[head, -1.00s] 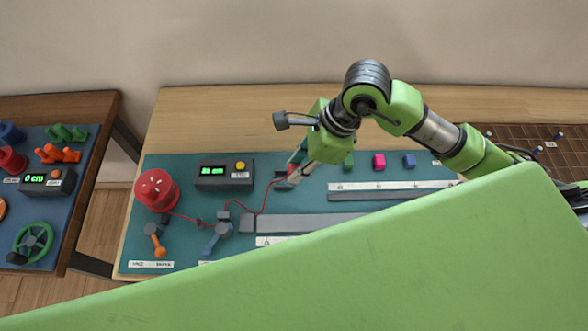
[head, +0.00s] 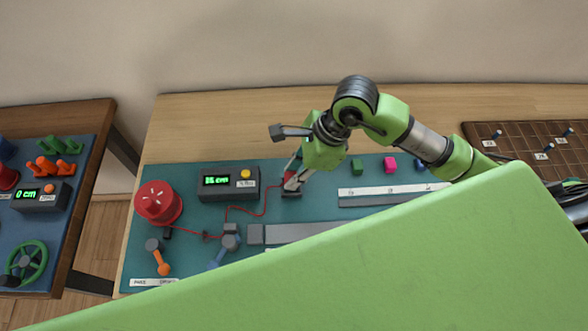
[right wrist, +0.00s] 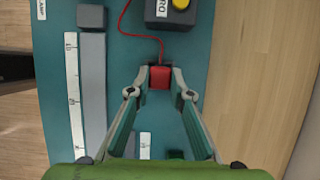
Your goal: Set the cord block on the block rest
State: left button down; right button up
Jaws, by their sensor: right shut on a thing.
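The red cord block (right wrist: 160,77) is between the fingertips of my right gripper (right wrist: 160,80) in the right wrist view, and the gripper is shut on it. A thin red cord leads away from its far side. In the head view my right gripper (head: 291,183) points down at a small dark block rest (head: 291,195), at the right end of the cord. Fingers partly cover the block there, and I cannot tell whether it touches the rest. My left gripper is not in view.
A long grey bar (head: 300,232) lies in front.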

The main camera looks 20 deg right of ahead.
dwell(0.4)
jog(key=shift+r, duration=0.1)
dwell(0.4)
jog(key=shift+b, duration=0.35)
jog(key=shift+f+b, duration=0.65)
jog(key=shift+f, duration=0.15)
jog(key=shift+f+b, duration=0.35)
jog(key=shift+b, duration=0.25)
jog(key=o, duration=1.1)
jog(key=shift+r, duration=0.1)
jog(key=shift+o, duration=0.2)
